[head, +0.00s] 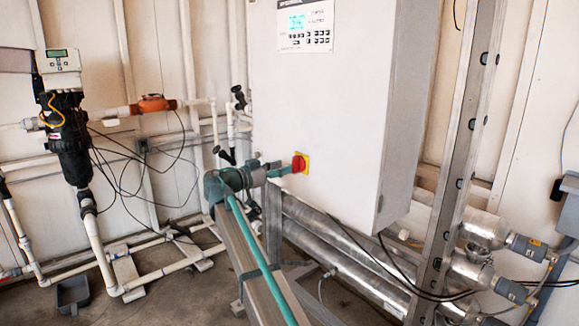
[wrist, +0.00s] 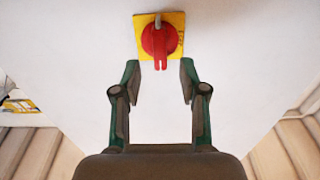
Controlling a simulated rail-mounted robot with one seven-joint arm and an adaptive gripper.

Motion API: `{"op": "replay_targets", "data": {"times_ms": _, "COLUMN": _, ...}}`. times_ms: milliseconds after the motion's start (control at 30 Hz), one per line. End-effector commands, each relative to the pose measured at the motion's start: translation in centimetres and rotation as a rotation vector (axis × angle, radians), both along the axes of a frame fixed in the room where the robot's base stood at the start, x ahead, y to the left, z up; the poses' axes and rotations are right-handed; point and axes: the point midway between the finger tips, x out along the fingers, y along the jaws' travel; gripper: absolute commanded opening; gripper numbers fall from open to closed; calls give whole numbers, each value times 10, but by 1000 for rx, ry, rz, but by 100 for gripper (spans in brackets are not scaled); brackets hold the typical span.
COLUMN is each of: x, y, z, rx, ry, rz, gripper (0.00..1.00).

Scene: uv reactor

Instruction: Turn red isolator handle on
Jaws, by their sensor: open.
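The red isolator handle (head: 298,164) sits on a yellow plate (head: 305,158) low on the front of the white cabinet. In the wrist view the red handle (wrist: 160,42) is a round knob on the yellow square plate (wrist: 178,20), with its grip pointing straight down. My gripper (wrist: 159,78) is open, its two fingers spread below the handle in that view, with nothing between them. In the head view my gripper (head: 283,170) is just left of the handle. It hides little of the handle, and I cannot tell whether it touches.
The white cabinet (head: 335,110) has a display panel (head: 304,26) near its top. Metal reactor tubes (head: 340,240) run below it. A metal post (head: 455,150) stands to the right. A controller with white pipes and loose cables (head: 62,62) is at left.

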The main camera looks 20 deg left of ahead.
Motion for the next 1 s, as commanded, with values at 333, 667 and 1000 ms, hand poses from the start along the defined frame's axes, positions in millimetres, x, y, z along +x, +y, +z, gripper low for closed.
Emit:
{"op": "replay_targets", "data": {"times_ms": 333, "x": -51, "y": 28, "z": 0, "rx": 0, "ry": -1, "rz": 1, "gripper": 43}}
{"op": "replay_targets", "data": {"times_ms": 667, "x": -60, "y": 33, "z": 0, "rx": 0, "ry": -1, "rz": -1, "gripper": 43}}
{"op": "replay_targets", "data": {"times_ms": 1000, "x": -60, "y": 33, "z": 0, "rx": -9, "ry": 5, "rz": -1, "gripper": 43}}
